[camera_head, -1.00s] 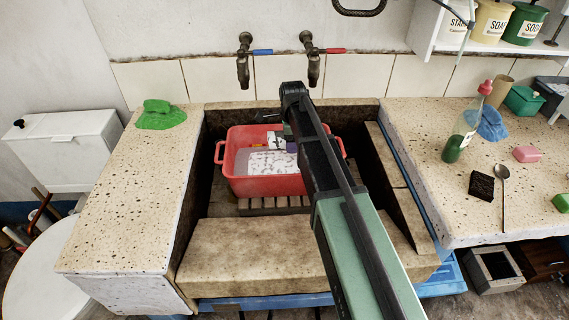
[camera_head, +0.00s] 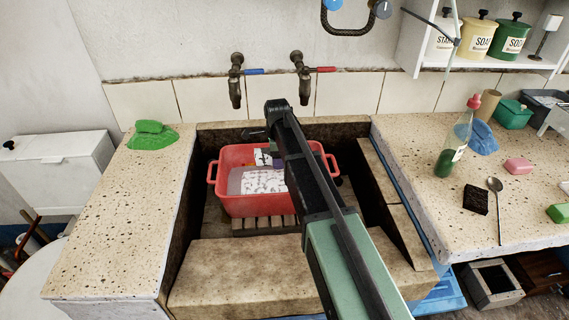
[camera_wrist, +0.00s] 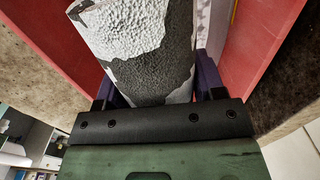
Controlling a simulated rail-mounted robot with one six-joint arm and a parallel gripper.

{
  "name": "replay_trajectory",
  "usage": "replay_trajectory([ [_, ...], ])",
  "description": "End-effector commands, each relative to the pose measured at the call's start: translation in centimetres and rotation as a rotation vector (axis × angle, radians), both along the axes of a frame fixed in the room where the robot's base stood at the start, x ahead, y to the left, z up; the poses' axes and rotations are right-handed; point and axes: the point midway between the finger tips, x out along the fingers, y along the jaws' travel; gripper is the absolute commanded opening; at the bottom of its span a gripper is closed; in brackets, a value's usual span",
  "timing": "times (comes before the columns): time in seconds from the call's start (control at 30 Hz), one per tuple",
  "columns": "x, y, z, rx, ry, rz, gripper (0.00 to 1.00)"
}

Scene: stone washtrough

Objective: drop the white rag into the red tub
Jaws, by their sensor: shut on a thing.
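The red tub (camera_head: 251,209) stands in the stone trough on wooden slats. Whitish material with dark marks (camera_head: 263,181) shows inside it; I cannot tell whether it is cloth or something else. My gripper (camera_wrist: 155,85) has purple fingers on both sides of the white rag (camera_wrist: 125,35), a rough white cloth with dark grey patches, and is shut on it. Red tub walls show on both sides in the wrist view (camera_wrist: 50,45). In the head view my arm hides most of the gripper, over the tub's back right part.
Two taps (camera_head: 236,82) hang from the wall behind the trough. A green cloth (camera_head: 151,136) lies on the left ledge. The trough's stone front edge (camera_head: 240,275) is clear.

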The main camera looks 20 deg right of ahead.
Motion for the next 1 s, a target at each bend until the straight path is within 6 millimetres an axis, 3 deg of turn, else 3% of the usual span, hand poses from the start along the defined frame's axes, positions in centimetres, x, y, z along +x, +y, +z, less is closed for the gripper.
replay_trajectory([
  [0.03,0.0,0.0,-1.7,0.0,0.0,0.0,0.34],
  [0.13,0.0,0.0,-2.8,0.0,0.0,0.0,0.34],
  [0.47,0.0,0.0,-2.9,0.0,0.0,0.0,0.34],
  [0.5,0.0,0.0,-2.9,0.0,0.0,0.0,0.69],
  [0.67,0.0,0.0,-2.9,0.0,0.0,0.0,0.93],
  [1.0,0.0,0.0,-2.2,0.0,0.0,0.0,0.93],
])
